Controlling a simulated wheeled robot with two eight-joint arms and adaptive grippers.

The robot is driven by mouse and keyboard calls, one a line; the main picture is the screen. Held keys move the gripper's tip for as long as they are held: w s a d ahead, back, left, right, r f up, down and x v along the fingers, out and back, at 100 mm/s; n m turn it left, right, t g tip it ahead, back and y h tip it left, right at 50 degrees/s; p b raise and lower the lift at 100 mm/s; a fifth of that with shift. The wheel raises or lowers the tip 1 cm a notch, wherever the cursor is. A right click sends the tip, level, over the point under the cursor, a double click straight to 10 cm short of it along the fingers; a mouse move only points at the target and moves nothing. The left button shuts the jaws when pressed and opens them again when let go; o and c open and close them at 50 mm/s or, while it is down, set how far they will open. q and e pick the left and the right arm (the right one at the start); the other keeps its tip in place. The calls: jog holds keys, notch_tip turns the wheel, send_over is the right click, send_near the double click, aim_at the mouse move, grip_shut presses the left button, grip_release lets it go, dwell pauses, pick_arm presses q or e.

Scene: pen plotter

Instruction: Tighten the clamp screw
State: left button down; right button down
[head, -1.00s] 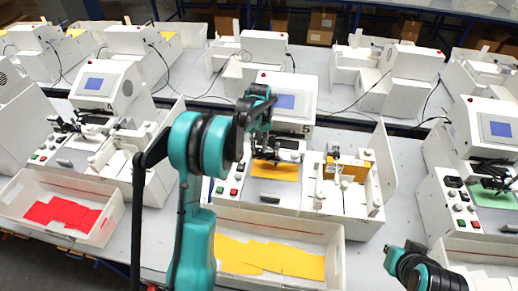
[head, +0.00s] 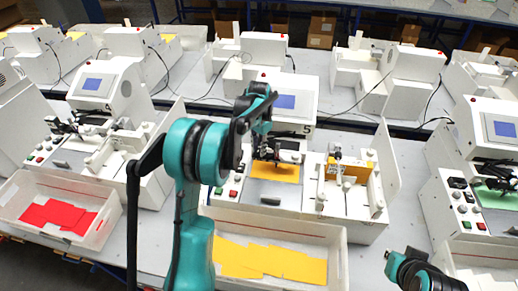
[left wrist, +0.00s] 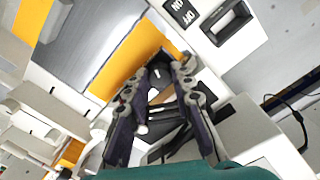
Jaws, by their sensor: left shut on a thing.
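The pen plotter numbered 5 (head: 291,102) stands at the middle of the bench, with an orange sheet (head: 275,171) on its bed. My left gripper (head: 264,158) is over the plotter's dark pen carriage, at the far edge of the sheet. In the left wrist view its two dark fingers (left wrist: 158,78) reach in around small black parts beside the orange sheet (left wrist: 130,62). The fingers are shut on the clamp screw, which is mostly hidden between them and hard to tell from the dark carriage. My right gripper is out of view; only part of my right arm shows at lower right.
A white bin (head: 337,234) of orange sheets stands in front of the plotter. A white unit with an orange block (head: 357,170) is at its right. Plotter 4 (head: 93,84) and a bin of red sheets (head: 110,207) are at left. Another plotter (head: 497,127) stands at right.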

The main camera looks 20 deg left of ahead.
pick_arm(q)
jog(key=m, duration=0.5)
jog(key=shift+b, duration=0.35)
jog(key=shift+r+m, duration=0.1)
jog(key=shift+m, duration=0.3)
jog(key=c, duration=1.3)
grip_release()
notch_tip(320, 180, up, 12)
